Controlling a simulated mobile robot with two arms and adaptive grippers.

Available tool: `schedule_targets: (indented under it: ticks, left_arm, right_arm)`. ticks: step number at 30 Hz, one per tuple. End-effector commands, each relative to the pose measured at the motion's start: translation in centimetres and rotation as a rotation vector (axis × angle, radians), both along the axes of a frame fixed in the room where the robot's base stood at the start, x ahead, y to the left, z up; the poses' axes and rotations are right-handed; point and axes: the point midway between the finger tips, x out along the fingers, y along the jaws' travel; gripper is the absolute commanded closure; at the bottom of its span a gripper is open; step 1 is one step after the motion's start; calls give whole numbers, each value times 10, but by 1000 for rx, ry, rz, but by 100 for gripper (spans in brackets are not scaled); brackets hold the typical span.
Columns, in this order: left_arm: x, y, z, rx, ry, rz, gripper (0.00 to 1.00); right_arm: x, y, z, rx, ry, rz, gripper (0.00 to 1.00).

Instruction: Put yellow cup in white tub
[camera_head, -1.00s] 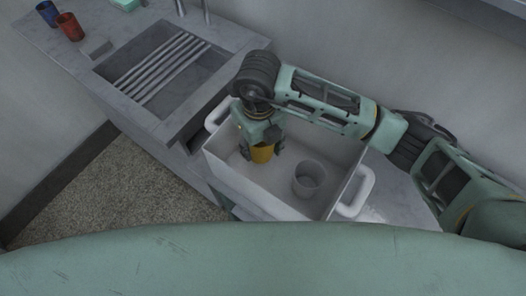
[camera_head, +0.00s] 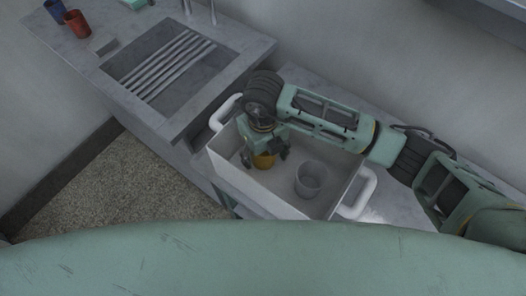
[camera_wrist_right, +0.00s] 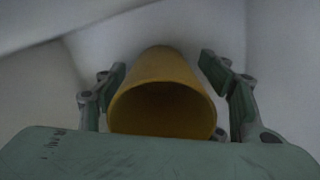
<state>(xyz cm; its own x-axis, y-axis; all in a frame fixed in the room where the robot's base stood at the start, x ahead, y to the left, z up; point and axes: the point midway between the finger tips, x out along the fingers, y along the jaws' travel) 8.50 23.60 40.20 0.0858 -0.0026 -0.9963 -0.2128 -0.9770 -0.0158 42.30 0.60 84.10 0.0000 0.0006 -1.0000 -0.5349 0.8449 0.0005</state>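The yellow cup (camera_head: 264,161) is inside the white tub (camera_head: 232,172), in its left part. In the right wrist view the yellow cup (camera_wrist_right: 163,92) lies between the fingers with its open mouth toward the camera. My right gripper (camera_head: 264,156) reaches down into the tub over the cup. In the right wrist view the right gripper (camera_wrist_right: 162,70) is open, with gaps between its fingertips and the cup on both sides. Whether the cup rests on the tub floor is hard to tell. My left gripper is not in view.
A clear or whitish cup (camera_head: 311,180) stands in the tub, right of the yellow cup. A sink with a rack (camera_head: 165,68) is to the left. A red cup (camera_head: 77,23), a blue cup (camera_head: 55,10) and a green item (camera_head: 134,3) stand on the far counter.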

Motion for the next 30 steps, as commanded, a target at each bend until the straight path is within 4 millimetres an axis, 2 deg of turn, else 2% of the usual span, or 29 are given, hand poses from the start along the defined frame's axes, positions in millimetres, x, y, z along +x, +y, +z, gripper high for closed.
schedule_targets:
  ticks: [8, 11, 13, 24, 30]
  left_arm:
    - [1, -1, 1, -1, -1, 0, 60]
    - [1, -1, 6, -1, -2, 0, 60]
    - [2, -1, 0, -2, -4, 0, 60]
    - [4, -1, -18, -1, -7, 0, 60]
    - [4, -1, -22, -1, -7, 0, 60]
  right_arm:
    - [0, 0, 1, -1, 1, 0, 34]
    - [0, 0, 5, -1, 1, 0, 34]
    - [1, 1, 11, 2, -3, 1, 34]
    - [1, 0, 88, 2, -5, 1, 34]
    - [1, 0, 115, 1, -2, 0, 34]
